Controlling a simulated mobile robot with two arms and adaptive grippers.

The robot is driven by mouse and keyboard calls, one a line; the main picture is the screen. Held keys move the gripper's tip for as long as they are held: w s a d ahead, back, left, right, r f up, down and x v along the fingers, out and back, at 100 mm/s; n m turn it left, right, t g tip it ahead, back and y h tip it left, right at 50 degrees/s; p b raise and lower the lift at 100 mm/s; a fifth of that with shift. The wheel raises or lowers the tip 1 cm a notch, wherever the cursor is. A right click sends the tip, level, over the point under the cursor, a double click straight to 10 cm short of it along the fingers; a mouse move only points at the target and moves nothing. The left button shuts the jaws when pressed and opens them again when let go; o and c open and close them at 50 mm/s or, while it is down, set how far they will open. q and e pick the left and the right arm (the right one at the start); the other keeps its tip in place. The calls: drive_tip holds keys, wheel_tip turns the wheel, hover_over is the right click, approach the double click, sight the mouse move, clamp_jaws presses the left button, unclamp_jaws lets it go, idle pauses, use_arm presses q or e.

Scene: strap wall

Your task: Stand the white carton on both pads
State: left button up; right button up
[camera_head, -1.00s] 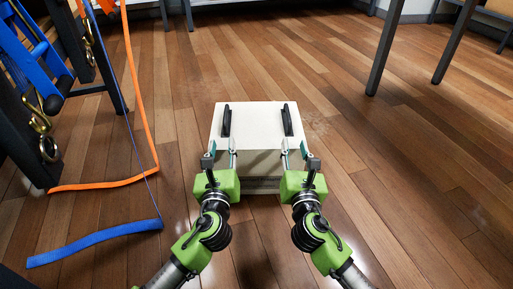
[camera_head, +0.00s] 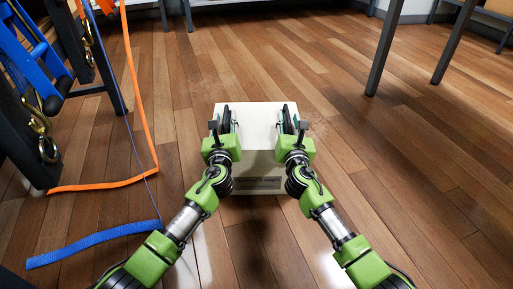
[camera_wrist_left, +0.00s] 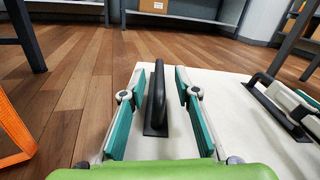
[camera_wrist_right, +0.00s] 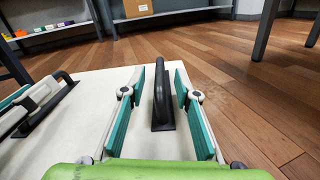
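The white carton (camera_head: 258,116) stands on the wood floor in front of me, with two black handles on its top. My left gripper (camera_head: 224,124) is open at the left handle. In the left wrist view its teal-lined fingers stand on either side of the handle (camera_wrist_left: 155,110), with gaps visible. My right gripper (camera_head: 291,123) is open at the right handle. In the right wrist view its fingers flank the handle (camera_wrist_right: 161,108), also with gaps. My grippers partly hide the handles in the head view. I cannot make out any pads.
A dark rack with blue straps (camera_head: 32,55) stands at the left. An orange strap (camera_head: 138,90) and a blue strap (camera_head: 95,241) trail on the floor there. Dark table legs (camera_head: 384,48) stand at the back right. The floor to the right is clear.

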use_arm(q)
drive_tip(key=shift+w, duration=0.1)
use_arm(e)
drive_tip(key=shift+w, duration=0.1)
use_arm(q)
clamp_jaws()
use_arm(e)
clamp_jaws()
